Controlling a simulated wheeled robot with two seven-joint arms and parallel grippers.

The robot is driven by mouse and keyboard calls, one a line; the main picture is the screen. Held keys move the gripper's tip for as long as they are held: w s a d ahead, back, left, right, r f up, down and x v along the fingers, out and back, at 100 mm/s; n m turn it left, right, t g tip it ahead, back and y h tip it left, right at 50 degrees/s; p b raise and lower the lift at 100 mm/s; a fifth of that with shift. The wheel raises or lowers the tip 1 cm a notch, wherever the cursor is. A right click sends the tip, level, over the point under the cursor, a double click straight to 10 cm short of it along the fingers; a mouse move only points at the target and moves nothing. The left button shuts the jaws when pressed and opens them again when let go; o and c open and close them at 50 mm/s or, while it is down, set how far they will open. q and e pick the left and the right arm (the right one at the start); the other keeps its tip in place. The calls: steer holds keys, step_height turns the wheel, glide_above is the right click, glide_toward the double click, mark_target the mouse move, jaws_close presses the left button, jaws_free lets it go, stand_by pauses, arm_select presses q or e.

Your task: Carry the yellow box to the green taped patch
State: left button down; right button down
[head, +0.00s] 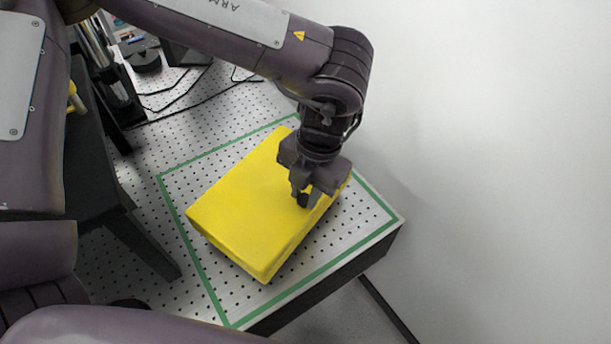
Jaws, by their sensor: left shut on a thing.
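The yellow box (245,205) is over the green taped patch (195,240), a green tape outline on a perforated metal table top. The fingertips are partly hidden against the box. My right gripper is not in view.
The perforated table (150,200) ends just beyond the tape at the lower right, with floor below. A pale wall (500,150) stands at the right. Black cables (185,100) and dark equipment lie at the upper left.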

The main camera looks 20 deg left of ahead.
mark_target(307, 198)
arm_select(q)
step_height(307, 198, down, 3)
steer(key=shift+s+f+p, duration=0.1)
steer(key=shift+p, duration=0.25)
steer(key=shift+f, duration=0.4)
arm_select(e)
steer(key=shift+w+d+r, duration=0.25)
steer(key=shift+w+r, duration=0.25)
arm_select(q)
steer(key=c, duration=1.2)
jaws_free()
steer(key=shift+c, duration=0.2)
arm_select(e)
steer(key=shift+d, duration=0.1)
arm_select(q)
step_height(307, 198, up, 12)
steer(key=w+d+b, duration=0.1)
steer(key=b, duration=0.2)
steer(key=shift+d, duration=0.35)
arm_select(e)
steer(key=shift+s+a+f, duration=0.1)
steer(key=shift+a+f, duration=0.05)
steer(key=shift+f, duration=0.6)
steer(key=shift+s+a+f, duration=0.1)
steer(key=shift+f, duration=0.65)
arm_select(q)
steer(key=shift+f, duration=0.15)
